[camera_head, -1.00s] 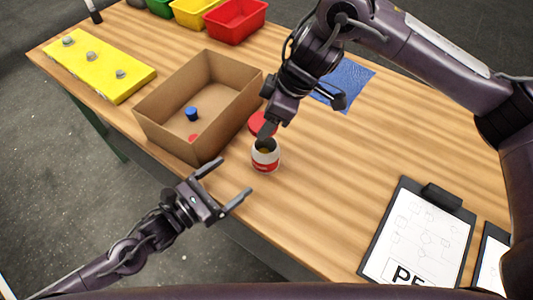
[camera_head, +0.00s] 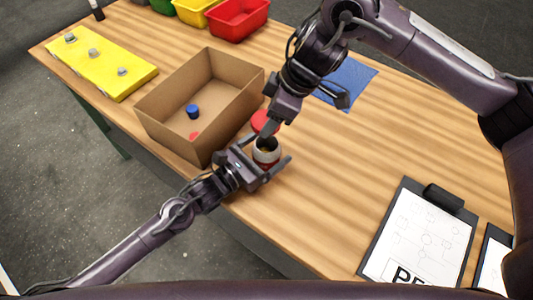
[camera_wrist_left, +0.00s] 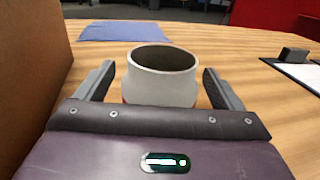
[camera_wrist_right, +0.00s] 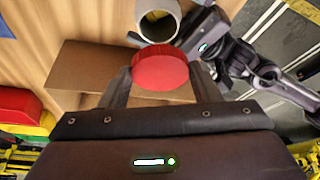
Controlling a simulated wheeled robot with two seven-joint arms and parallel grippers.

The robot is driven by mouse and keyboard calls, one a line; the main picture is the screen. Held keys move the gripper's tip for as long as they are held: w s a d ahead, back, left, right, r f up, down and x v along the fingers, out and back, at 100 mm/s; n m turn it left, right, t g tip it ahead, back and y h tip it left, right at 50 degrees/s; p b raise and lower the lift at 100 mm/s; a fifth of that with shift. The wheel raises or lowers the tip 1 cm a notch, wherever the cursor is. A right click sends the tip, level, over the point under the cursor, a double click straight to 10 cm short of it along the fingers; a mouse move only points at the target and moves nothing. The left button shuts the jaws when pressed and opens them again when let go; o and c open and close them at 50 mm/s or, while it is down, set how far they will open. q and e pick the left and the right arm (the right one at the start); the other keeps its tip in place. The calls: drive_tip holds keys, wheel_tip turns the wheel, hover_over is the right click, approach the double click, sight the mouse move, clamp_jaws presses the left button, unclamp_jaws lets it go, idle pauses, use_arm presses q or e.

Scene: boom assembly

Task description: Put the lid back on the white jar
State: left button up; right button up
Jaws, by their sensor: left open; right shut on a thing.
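The white jar (camera_head: 266,155) stands open on the table beside the cardboard box, and its dark mouth shows in the left wrist view (camera_wrist_left: 162,75). My left gripper (camera_head: 268,164) is open, with its fingers on either side of the jar; I cannot tell if they touch it. My right gripper (camera_wrist_right: 161,82) is shut on the red lid (camera_wrist_right: 160,68). In the head view the lid (camera_head: 264,122) is partly hidden by my right gripper (camera_head: 268,127), just behind the jar. In the right wrist view the jar (camera_wrist_right: 158,20) is apart from the lid.
The cardboard box (camera_head: 170,130) is close left of the jar, with a blue thing (camera_head: 193,111) and a red thing inside. A blue cloth (camera_head: 347,82) lies behind. A clipboard (camera_head: 420,235) lies at the right. The table between jar and clipboard is clear.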

use_arm(q)
drive_tip(key=c, duration=1.5)
use_arm(e)
hover_over(272, 138)
drive_tip(key=s, duration=0.3)
drive_tip(key=shift+w+f, duration=0.15)
drive_tip(key=shift+f, duration=1.1)
drive_tip(key=shift+w+f, duration=0.1)
drive_tip(key=shift+f, duration=1.15)
drive_tip(key=shift+f, duration=0.85)
drive_tip(key=shift+f, duration=0.55)
